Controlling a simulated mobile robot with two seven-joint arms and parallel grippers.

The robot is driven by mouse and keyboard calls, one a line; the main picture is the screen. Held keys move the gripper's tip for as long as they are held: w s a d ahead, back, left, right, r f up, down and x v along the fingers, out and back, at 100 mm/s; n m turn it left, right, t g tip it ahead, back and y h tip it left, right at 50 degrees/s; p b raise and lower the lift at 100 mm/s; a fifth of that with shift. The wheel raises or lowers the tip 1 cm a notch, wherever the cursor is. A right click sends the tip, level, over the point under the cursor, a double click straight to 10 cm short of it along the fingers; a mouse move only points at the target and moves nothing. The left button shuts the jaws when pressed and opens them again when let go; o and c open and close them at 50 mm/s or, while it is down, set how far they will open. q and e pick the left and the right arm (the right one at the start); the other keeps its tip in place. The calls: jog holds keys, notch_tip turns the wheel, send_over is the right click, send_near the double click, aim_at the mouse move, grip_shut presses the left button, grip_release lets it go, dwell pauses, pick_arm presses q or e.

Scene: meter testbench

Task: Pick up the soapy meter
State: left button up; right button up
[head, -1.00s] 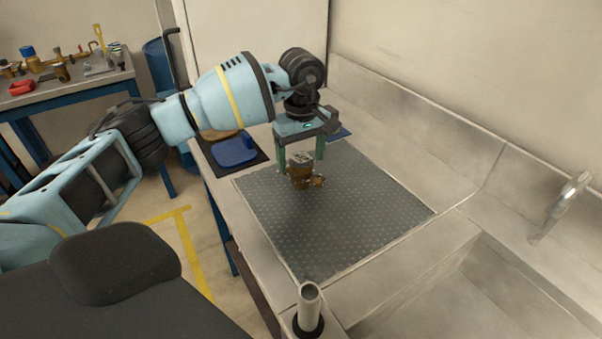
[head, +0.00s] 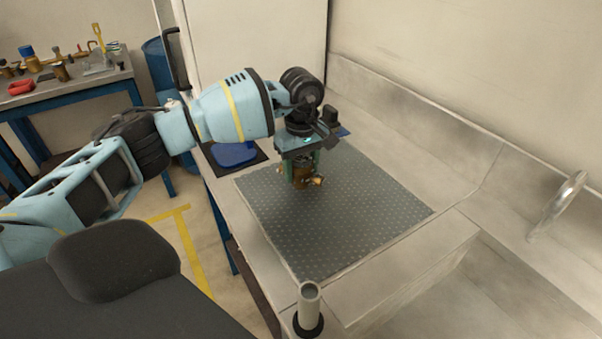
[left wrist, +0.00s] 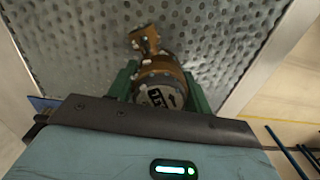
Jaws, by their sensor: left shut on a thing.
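The meter (head: 302,179) is a brown, brass-coloured body with a side fitting, upright on or just above the grey dotted mat (head: 350,220). In the left wrist view the meter (left wrist: 160,88) shows its round face with a dark arrow and marks. My left gripper (head: 301,172) points down from above with its green fingers shut on the meter, one on each side. The left wrist view shows the same fingers (left wrist: 160,90) against the meter's sides. My right gripper is not in view.
A blue object (head: 235,154) lies on a dark pad left of the mat. A grey upright tube (head: 309,305) stands at the front edge. A sink with a metal tap (head: 558,205) is at right. A bench with several parts (head: 65,85) stands at far left.

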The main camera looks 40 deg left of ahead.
aim_at(302, 156)
pick_arm(q)
jog(key=shift+r, duration=0.1)
jog(key=shift+c, duration=0.3)
jog(key=shift+w+r, duration=0.1)
jog(key=shift+r, duration=0.35)
notch_tip(302, 156, up, 3)
jog(key=shift+f, duration=0.15)
jog(key=s+a+b, duration=0.1)
jog(key=s+a, duration=0.1)
jog(key=s, duration=0.6)
jog(key=s+a+r, duration=0.1)
jog(key=s+a, duration=0.1)
jog(key=s, duration=0.5)
jog(key=shift+s+r+b, duration=0.15)
jog(key=shift+s+b, duration=0.2)
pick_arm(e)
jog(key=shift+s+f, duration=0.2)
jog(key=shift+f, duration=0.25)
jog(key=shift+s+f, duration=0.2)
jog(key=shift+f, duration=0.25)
pick_arm(q)
jog(key=shift+s, duration=0.1)
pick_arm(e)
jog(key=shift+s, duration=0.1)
